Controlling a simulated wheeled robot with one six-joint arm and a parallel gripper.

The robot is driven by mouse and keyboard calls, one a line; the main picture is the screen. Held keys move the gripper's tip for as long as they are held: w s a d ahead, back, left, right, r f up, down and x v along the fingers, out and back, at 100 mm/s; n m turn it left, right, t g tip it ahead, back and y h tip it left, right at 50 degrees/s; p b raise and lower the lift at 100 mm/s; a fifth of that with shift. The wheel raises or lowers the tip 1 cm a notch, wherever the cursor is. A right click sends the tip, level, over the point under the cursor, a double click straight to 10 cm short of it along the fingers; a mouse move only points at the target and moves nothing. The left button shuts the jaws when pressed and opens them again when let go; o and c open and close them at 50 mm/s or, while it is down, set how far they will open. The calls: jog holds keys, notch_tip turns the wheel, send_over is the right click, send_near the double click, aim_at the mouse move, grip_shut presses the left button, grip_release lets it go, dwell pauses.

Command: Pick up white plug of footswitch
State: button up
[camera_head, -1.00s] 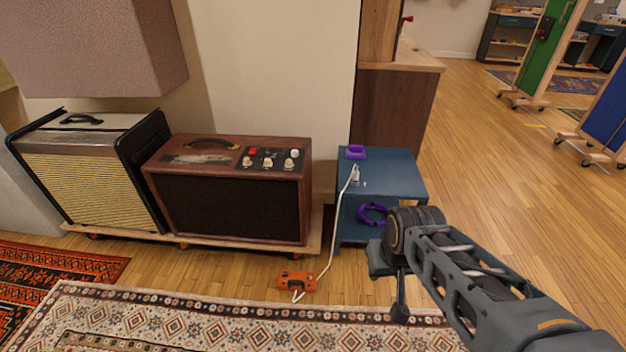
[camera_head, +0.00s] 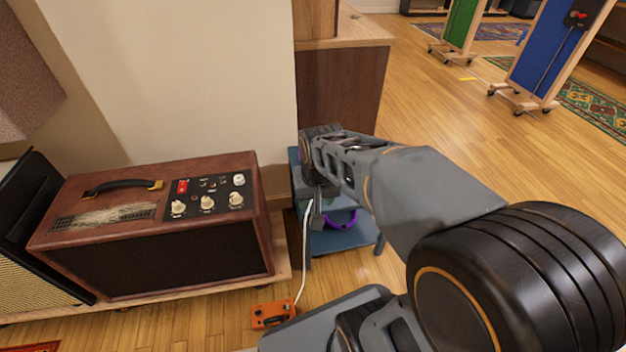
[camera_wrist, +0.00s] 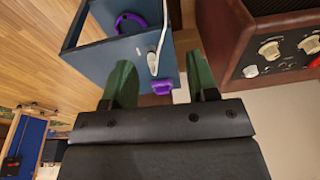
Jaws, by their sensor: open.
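The white plug (camera_wrist: 152,63) of the footswitch lies on the blue side table's top (camera_wrist: 105,62), and in the wrist view it appears between my two green fingers. My gripper (camera_wrist: 158,60) is open and empty, pointing at the tabletop. How far its tips are from the plug is unclear. In the head view my gripper (camera_head: 317,200) is over the blue table (camera_head: 297,185) and hides the plug. The white cable (camera_head: 304,240) runs down to the orange footswitch (camera_head: 272,313) on the floor.
A purple object (camera_wrist: 163,87) sits on the tabletop close to the plug. A purple ring (camera_head: 340,220) is inside the table's open shelf. A brown amplifier (camera_head: 150,250) stands to the left, and a wooden cabinet (camera_head: 340,95) behind. Open floor lies to the right.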

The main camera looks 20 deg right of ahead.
jog(key=w+d+f+m+g+p, duration=0.1)
jog(key=w+d+f+m+p, duration=0.2)
jog(key=w, duration=0.5)
jog(key=w+d+f+m+g+p, duration=0.1)
jog(key=w+d+m+p, duration=0.1)
jog(key=w+d+m, duration=0.55)
jog(key=shift+n, duration=0.95)
jog(key=f, duration=0.2)
jog(key=w+a+f+b, duration=0.1)
jog(key=f, duration=0.2)
jog(key=f+b, duration=0.1)
jog(key=f, duration=0.1)
jog(key=shift+w+a+f, duration=0.15)
jog(key=shift+a, duration=0.15)
jog(key=shift+d+f+b, duration=0.1)
jog(key=shift+f+b, duration=1.75)
jog(key=shift+f, duration=1.35)
jog(key=shift+c, duration=0.2)
grip_shut()
jog(key=shift+r, duration=0.15)
